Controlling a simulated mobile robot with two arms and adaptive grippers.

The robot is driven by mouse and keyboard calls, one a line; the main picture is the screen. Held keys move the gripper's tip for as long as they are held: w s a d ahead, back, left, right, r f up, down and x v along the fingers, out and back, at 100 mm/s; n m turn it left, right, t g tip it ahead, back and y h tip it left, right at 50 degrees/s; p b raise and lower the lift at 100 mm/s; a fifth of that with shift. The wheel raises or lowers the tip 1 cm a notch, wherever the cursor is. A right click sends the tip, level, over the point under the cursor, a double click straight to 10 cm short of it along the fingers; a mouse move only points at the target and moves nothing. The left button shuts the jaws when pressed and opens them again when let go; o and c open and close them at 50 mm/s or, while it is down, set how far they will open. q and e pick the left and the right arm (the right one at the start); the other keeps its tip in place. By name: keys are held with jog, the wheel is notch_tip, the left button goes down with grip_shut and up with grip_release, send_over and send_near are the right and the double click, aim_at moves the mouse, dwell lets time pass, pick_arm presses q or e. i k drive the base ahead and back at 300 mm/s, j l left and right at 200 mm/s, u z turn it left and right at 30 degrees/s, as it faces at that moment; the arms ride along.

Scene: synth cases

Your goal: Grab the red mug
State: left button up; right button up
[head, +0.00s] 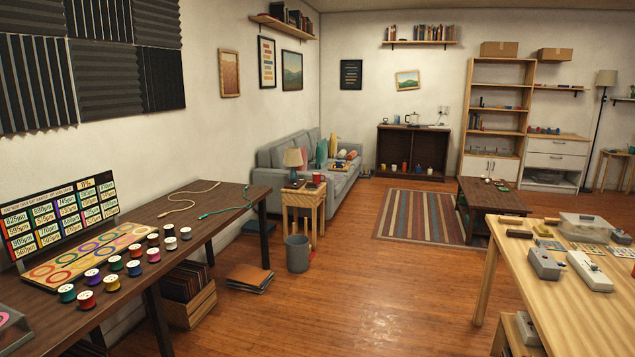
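A small red mug (318,178) appears to stand upright on the small wooden side table (303,197), beside a table lamp (293,163) with a blue base. The side table is at the near end of the grey sofa. The mug is far off and small, so its handle is hard to make out. Neither of my grippers is in view.
A dark desk (215,226) with thread spools runs along the left. A grey bin (298,253) stands in front of the side table, with flat folders (250,279) on the floor nearby. A light wooden table (535,262) fills the right. The middle floor is clear.

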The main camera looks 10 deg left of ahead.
aim_at(316, 177)
jog(key=i+z, duration=0.35)
jog(key=i, duration=5.25)
